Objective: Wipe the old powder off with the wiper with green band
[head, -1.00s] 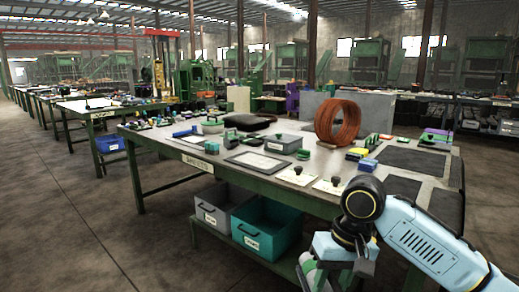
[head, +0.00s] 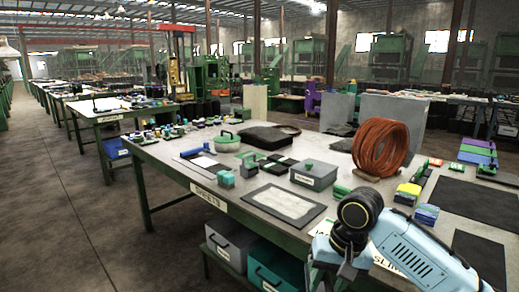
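A dark-framed panel (head: 284,204) with a pale, powdery-looking surface lies flat near the front edge of the table. Small teal-green and grey blocks (head: 248,166) stand behind it to the left, with another teal block (head: 226,180) at the edge. Black pads with green parts (head: 279,163) lie beside them. I cannot tell which of these, if any, is the wiper with the green band. My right arm (head: 418,248) comes in from the lower right, its bent joint over the table's front edge. Its gripper is out of view, and my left gripper does not show.
The long table (head: 170,172) carries a grey lidded box (head: 314,175), a copper-coloured coil (head: 380,147), a black bag (head: 265,137) and coloured blocks (head: 407,193). Grey (head: 231,240) and teal (head: 276,266) bins sit below. The floor at left (head: 70,230) is clear.

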